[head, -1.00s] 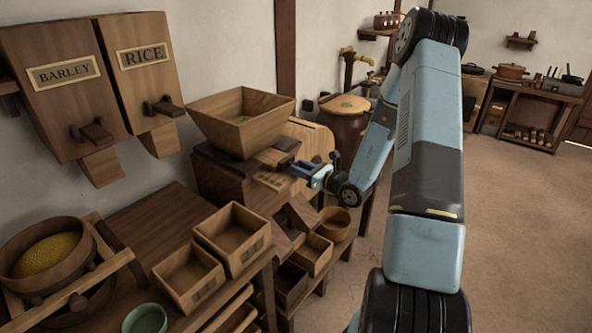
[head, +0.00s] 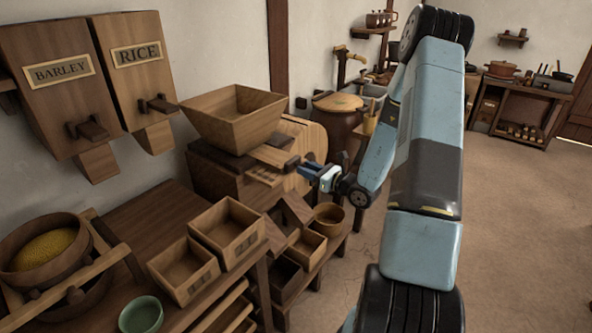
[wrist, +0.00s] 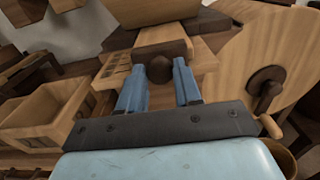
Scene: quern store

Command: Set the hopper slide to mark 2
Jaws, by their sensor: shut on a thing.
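The wooden hopper (head: 235,118) sits on top of the mill body in the head view. Its pale slide (head: 272,153) sticks out on the right side, with a dark knob (head: 291,164) at its outer end. My gripper (head: 302,168) is shut on this knob. A ledge with carved lines (wrist: 114,68) lies beside the slide; I cannot read which mark the slide is at.
A round wooden disc with a crank (wrist: 268,85) stands close to the right of my gripper. Open wooden boxes (head: 228,235) and a small tub (head: 328,217) stand below and in front. Barley and rice bins (head: 135,70) hang on the wall. The floor at right is clear.

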